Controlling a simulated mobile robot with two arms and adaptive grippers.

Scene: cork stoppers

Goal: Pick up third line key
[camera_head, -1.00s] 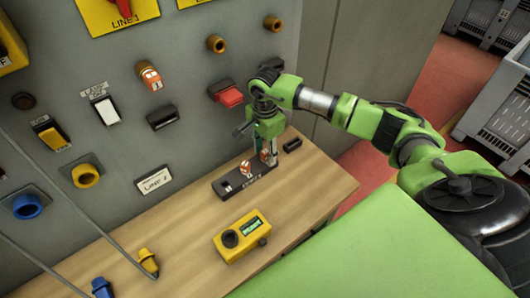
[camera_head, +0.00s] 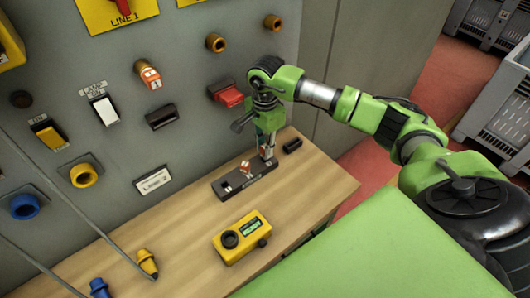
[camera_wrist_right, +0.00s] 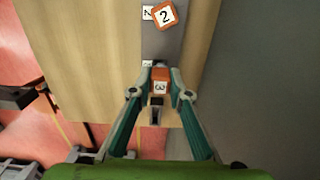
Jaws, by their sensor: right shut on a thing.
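The third line key (camera_wrist_right: 160,86) is an orange block with a white "3" label, seen in the wrist view between my right fingers. My right gripper (camera_wrist_right: 160,80) is shut on it, a finger on each side. In the head view my right gripper (camera_head: 266,152) points down at the right end of the dark key holder (camera_head: 228,191) on the wooden shelf. I cannot tell whether the key is still seated there. The key labelled "2" (camera_wrist_right: 164,16) stands in the holder, also in the head view (camera_head: 246,167). My left gripper is out of view.
The key labelled "1" (camera_head: 150,77) sits in the grey panel (camera_head: 200,130). A red switch (camera_head: 229,95) is close to my right wrist. A yellow meter (camera_head: 241,238) lies in front of the holder. A small black block (camera_head: 292,145) lies right of my gripper.

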